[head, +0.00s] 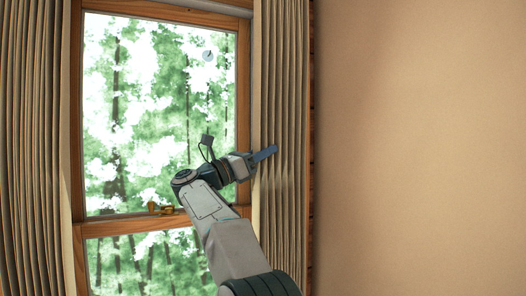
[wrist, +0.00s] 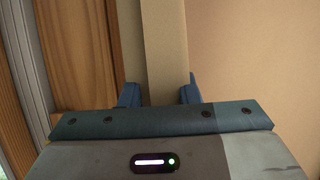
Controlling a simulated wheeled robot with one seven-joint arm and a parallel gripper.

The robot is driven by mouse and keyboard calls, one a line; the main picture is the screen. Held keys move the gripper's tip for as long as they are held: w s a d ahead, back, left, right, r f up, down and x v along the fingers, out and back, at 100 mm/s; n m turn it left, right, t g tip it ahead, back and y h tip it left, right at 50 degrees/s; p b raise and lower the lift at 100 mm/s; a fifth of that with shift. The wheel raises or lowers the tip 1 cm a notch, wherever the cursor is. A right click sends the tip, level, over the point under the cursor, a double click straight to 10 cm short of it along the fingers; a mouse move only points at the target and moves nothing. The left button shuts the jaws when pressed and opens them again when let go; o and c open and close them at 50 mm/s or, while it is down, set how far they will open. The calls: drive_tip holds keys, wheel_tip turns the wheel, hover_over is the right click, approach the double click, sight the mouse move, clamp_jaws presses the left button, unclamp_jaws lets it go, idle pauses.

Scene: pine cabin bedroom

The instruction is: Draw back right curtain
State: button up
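The right curtain (head: 285,110) is beige and pleated. It hangs in a narrow bunch over the right edge of the window frame, and the glass to its left is uncovered. My gripper (head: 266,154) is at the front of this curtain, about mid-height in the head view. In the wrist view my gripper (wrist: 160,92) has its two blue fingers apart. A pale vertical strip, which looks like a curtain fold (wrist: 165,45), shows between them. I see no clear grip on it, and the fingertips' far ends are partly hidden.
The window (head: 160,110) has a wooden frame and a brass latch (head: 160,208) on its middle rail. The left curtain (head: 32,150) hangs along its left side. A bare beige wall (head: 420,150) fills the right, with nothing in front of it.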

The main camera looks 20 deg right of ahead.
clamp_jaws()
drive_tip(key=d+b, duration=0.1)
drive_tip(key=d, duration=0.3)
drive_tip(key=shift+w, duration=0.15)
unclamp_jaws()
